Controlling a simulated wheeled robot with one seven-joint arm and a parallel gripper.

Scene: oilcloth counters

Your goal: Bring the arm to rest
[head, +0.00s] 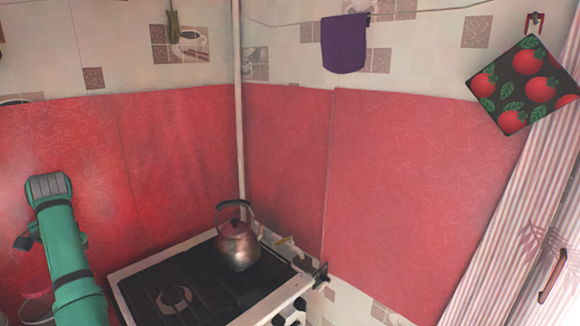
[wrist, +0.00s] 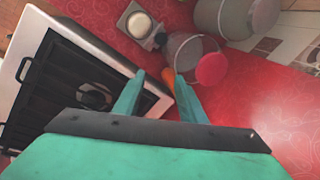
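My gripper (wrist: 160,84) shows in the wrist view with its two teal fingers spread apart. Nothing is held between them. The fingers point toward the gap between the stove and the red oilcloth. In the head view my green arm (head: 65,245) stands raised at the left, in front of the red wall covering. The gripper's fingers cannot be made out in that view.
A stove (head: 205,285) with a metal kettle (head: 238,247) on it stands right of my arm; the stove (wrist: 20,75) fills the wrist view's left. A grey container (wrist: 190,50), a red round thing (wrist: 212,69) and an orange thing (wrist: 168,77) lie beyond the fingers. Red oilcloth (wrist: 270,100) at right looks clear.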

